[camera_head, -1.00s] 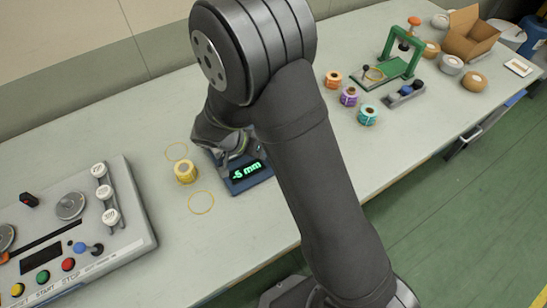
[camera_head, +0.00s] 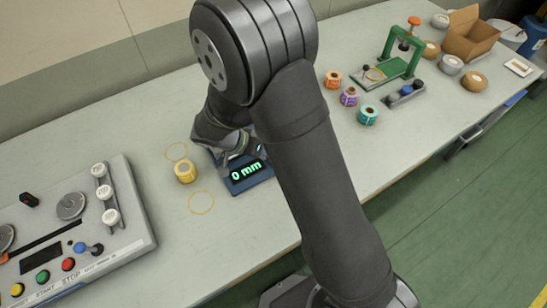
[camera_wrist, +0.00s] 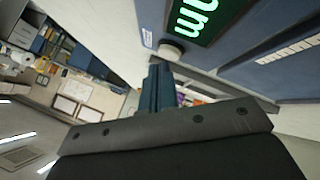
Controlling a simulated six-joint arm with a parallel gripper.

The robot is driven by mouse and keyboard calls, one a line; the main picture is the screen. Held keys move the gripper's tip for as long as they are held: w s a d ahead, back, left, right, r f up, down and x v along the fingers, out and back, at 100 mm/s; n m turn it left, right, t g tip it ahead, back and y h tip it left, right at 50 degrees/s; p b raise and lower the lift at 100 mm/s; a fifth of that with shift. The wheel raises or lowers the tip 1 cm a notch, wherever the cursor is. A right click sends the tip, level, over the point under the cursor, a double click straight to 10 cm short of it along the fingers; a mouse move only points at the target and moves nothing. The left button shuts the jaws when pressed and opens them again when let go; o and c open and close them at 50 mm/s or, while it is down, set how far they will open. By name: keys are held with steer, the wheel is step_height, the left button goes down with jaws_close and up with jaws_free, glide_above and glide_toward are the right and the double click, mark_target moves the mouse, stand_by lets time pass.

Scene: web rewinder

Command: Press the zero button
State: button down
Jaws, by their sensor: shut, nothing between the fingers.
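The blue measuring device (camera_head: 249,183) stands on the table, partly hidden behind my arm. Its green display (camera_head: 245,171) reads 0 mm. In the wrist view the display (camera_wrist: 197,18) is at the top, and a small round light button (camera_wrist: 171,48) sits beside it on the blue housing. My gripper (camera_wrist: 160,72) is shut and empty, its fingertips close to that button. I cannot tell whether they touch it. In the head view my wrist hides the fingertips.
A yellow roll (camera_head: 185,172) stands left of the device, between two yellow rings drawn on the table. A control panel (camera_head: 125,237) with knobs and coloured buttons is at the left. Orange, purple and teal rolls and a green press (camera_head: 393,66) stand to the right.

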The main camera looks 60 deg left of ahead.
steer(key=shift+r, duration=0.45)
steer(key=shift+r, duration=0.1)
steer(key=shift+r, duration=2.4)
steer(key=shift+f, duration=0.1)
step_height(320, 180, up, 4)
steer(key=shift+r, duration=0.1)
